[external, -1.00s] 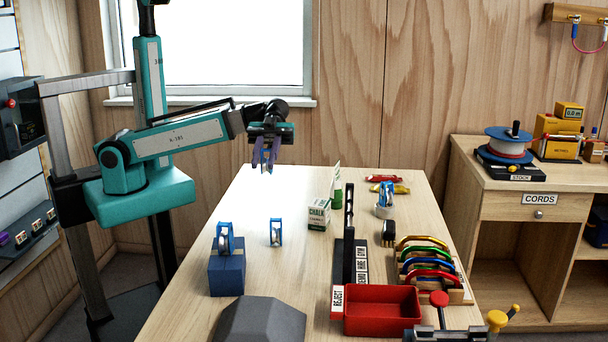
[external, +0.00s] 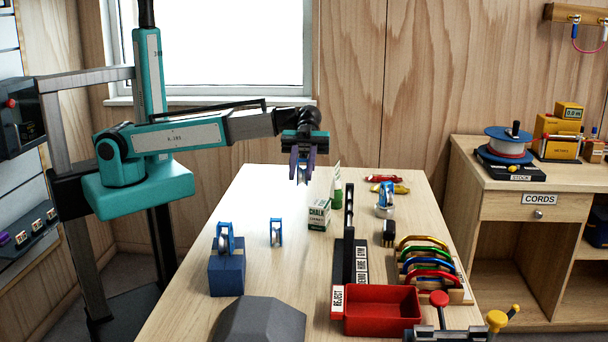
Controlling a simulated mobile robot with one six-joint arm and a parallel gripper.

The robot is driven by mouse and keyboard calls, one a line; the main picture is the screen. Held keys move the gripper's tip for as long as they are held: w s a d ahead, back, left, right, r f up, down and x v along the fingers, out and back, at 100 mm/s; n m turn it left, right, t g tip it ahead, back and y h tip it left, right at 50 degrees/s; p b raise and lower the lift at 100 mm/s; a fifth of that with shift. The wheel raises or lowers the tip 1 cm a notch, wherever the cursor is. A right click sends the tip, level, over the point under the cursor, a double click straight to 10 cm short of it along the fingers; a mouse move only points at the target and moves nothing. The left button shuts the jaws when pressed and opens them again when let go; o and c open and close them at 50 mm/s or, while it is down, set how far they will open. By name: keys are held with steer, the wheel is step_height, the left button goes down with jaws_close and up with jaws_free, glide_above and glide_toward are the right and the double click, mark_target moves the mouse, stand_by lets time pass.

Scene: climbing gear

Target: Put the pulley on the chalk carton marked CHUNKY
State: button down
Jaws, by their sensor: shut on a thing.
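My gripper (external: 302,178) hangs in the air over the back of the table, with purple fingers shut on a small pale and blue thing, probably a pulley (external: 303,174), mostly hidden between them. A chalk carton (external: 319,215), white and green with the word CHALK, stands on the table below and a little right of the gripper. Its smaller print is too small to read for certain. A second white and green item (external: 337,190) stands behind it, partly hidden. Other blue pulleys stand on a blue block (external: 227,275), on the bare table (external: 276,232) and on a pale round piece (external: 385,198).
A black upright post (external: 349,235) stands right of the carton. Coloured carabiners (external: 425,260) on a rack and a red REJECT tray (external: 382,310) are front right. A grey angular block (external: 260,322) is at the front. The table left of the carton is mostly clear.

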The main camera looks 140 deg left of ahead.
steer(key=w, duration=0.1)
steer(key=w+a+p, duration=0.1)
steer(key=w, duration=0.1)
steer(key=w+a, duration=0.1)
steer(key=shift+w+f, duration=0.25)
steer(key=shift+w, duration=0.05)
step_height(320, 180, down, 3)
steer(key=shift+f+p, duration=0.2)
steer(key=shift+p, duration=0.7)
steer(key=shift+f+b, duration=0.25)
steer(key=shift+b, duration=0.05)
steer(key=c, duration=1.5)
jaws_free()
steer(key=shift+o, duration=0.2)
steer(key=shift+r, duration=0.1)
